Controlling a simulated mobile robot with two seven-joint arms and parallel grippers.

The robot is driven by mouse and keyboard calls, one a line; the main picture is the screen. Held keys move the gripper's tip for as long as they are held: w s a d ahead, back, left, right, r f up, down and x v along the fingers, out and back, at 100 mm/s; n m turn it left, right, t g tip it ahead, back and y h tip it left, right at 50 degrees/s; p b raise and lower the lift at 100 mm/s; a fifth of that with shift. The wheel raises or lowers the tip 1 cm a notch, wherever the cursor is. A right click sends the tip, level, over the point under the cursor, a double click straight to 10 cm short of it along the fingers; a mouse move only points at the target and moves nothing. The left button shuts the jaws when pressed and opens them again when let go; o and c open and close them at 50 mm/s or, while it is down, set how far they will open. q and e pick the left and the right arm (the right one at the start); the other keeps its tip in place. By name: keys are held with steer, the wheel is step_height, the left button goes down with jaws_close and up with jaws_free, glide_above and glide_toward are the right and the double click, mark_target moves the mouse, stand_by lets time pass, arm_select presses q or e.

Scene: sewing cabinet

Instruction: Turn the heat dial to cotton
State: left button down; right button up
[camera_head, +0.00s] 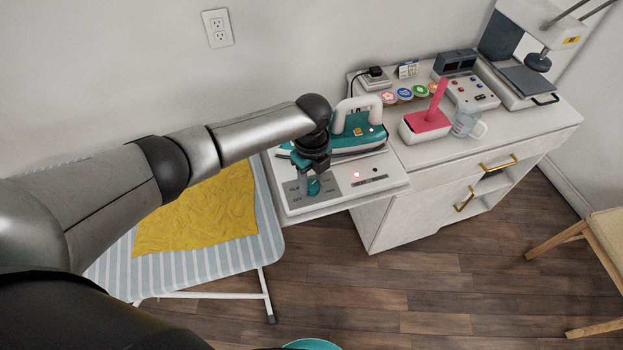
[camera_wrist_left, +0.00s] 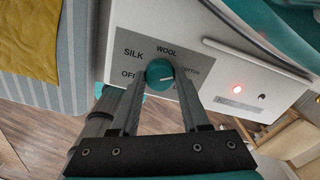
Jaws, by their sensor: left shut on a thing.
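The heat dial (camera_wrist_left: 160,72) is a teal round knob on a grey label plate on the iron's white base. My left gripper (camera_wrist_left: 158,92) is shut on the dial, one finger on each side. In the head view the dial (camera_head: 313,187) shows below my left gripper (camera_head: 313,172). My right gripper is not in view.
A teal iron (camera_head: 356,137) rests on the base (camera_head: 335,205) behind the dial. A red light (camera_head: 356,175) is lit beside it. An ironing board with yellow cloth (camera_head: 215,215) is at left. A red-and-white box (camera_head: 425,125) and a glass mug (camera_head: 464,124) stand at right.

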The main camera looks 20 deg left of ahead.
mark_target(311, 185)
arm_select(q)
steer(key=shift+c, duration=1.9)
jaws_free()
step_height(311, 185, up, 15)
steer(key=p, duration=0.1)
steer(key=shift+r+p, duration=0.15)
steer(key=shift+p, duration=0.15)
steer(key=shift+s, duration=0.1)
